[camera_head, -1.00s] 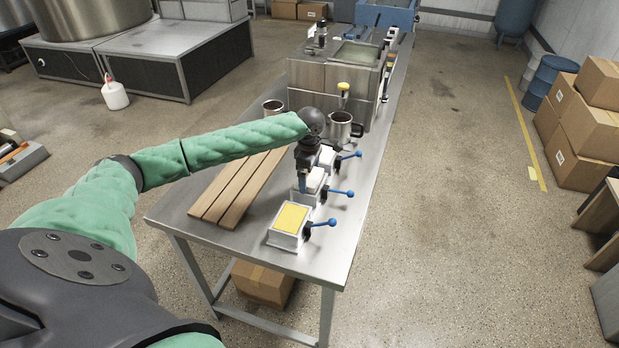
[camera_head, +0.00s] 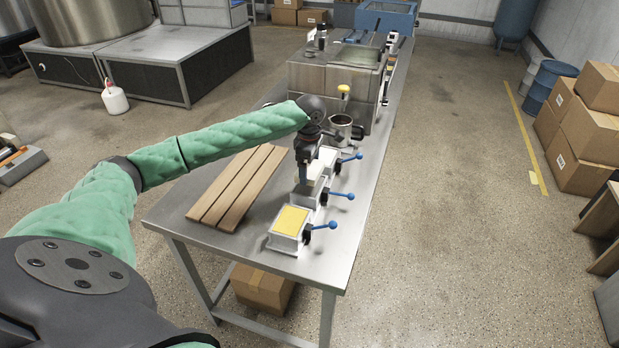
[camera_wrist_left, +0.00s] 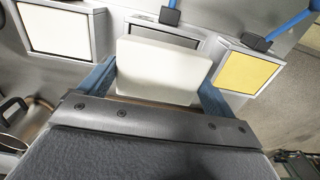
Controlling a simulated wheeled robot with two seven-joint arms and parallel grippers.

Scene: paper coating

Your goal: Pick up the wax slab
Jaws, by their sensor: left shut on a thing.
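The wax slab (camera_wrist_left: 165,70) is a pale, off-white block. It sits between the blue fingers of my left gripper (camera_wrist_left: 158,85), which is shut on it. In the head view, the slab (camera_head: 316,171) is partly hidden by my left gripper (camera_head: 303,176). It is held just above the middle mold (camera_head: 308,196), whose rim also shows behind the slab in the wrist view (camera_wrist_left: 165,33). My right gripper is not in view.
A mold with a yellow fill (camera_head: 290,221) stands nearer, and one with a white fill (camera_head: 329,156) farther off. Blue-knobbed levers (camera_head: 340,195) stick out right. A wooden slatted board (camera_head: 238,190) lies left on the steel table (camera_head: 185,212). A metal pitcher (camera_head: 341,128) stands beyond.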

